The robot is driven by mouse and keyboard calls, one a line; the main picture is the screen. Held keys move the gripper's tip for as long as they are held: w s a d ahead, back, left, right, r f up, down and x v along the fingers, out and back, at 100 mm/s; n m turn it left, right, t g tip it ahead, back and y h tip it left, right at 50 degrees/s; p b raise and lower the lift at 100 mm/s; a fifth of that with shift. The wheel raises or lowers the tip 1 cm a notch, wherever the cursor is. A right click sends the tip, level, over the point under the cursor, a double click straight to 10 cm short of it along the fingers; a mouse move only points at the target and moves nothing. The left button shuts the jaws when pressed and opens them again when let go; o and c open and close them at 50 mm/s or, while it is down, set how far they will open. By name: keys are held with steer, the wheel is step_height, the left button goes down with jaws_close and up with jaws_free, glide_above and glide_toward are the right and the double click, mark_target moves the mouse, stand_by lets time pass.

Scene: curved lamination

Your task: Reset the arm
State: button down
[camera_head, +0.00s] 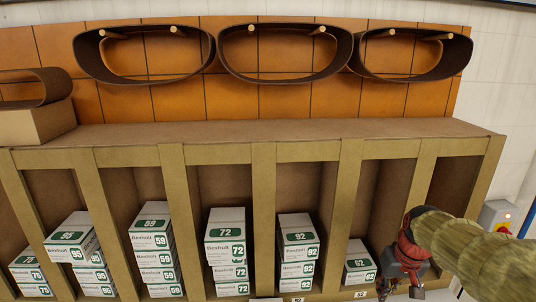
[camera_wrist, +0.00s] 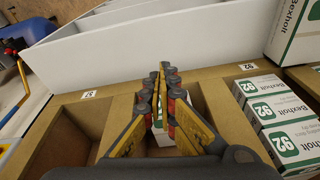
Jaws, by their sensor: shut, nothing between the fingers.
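My gripper (camera_wrist: 164,72) points away in the wrist view, its two fingers shut with the tips together and nothing held. In the head view my arm comes in from the lower right, and the gripper (camera_head: 384,290) is low in front of the rack's right part, partly cut off by the bottom edge. It is just right of the box marked 62 (camera_head: 359,262). In the wrist view a white box surface (camera_wrist: 158,130) shows between the fingers, mostly hidden.
The wooden rack (camera_head: 260,134) has bays with stacked white boxes, including those marked 92 (camera_head: 298,239) and 72 (camera_head: 226,250). Dark belt loops (camera_head: 285,76) hang on pegs above. A long white panel (camera_wrist: 160,45) spans the wrist view. A red-knobbed switch box (camera_head: 497,216) is at right.

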steer(key=s+a+f+t+b, duration=0.1)
steer(key=s+a+f+b, duration=0.5)
steer(key=s+b, duration=0.3)
steer(key=s+a+f+n+t+b, duration=0.1)
steer(key=s+a+f+t+b, duration=0.1)
steer(key=s+a+f+b, duration=0.4)
steer(key=s+a+b, duration=0.1)
steer(key=s+b, duration=0.2)
steer(key=s, duration=0.2)
steer(key=shift+a+f, duration=0.2)
steer(key=shift+a, duration=0.15)
